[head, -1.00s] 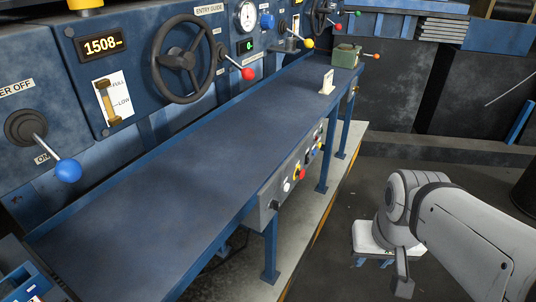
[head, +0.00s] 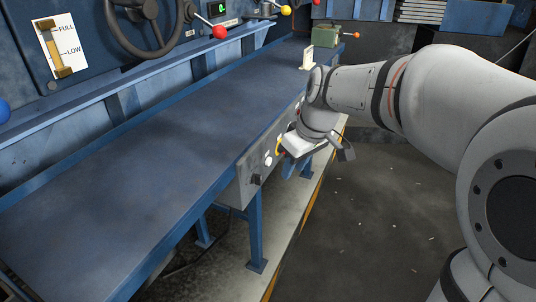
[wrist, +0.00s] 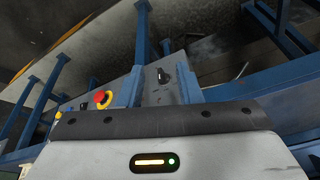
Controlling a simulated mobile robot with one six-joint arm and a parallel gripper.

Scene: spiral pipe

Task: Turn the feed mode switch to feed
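A grey control panel (head: 242,190) is mounted on the front edge of the long blue table. A black rotary knob (head: 256,180) sits near its left end, and I see a black knob on the panel in the wrist view too (wrist: 164,76). No label by it is readable, so I cannot confirm it is the feed mode switch. My gripper (head: 296,148) is in front of the panel, to the right of the knob and apart from it, covering part of the panel.
A white button (head: 268,161) is between the knob and my gripper. A red emergency button (wrist: 102,98) on yellow shows in the wrist view. Blue table legs (head: 255,235) stand below. The dark floor (head: 380,230) to the right is clear. A small white block (head: 307,57) stands on the table.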

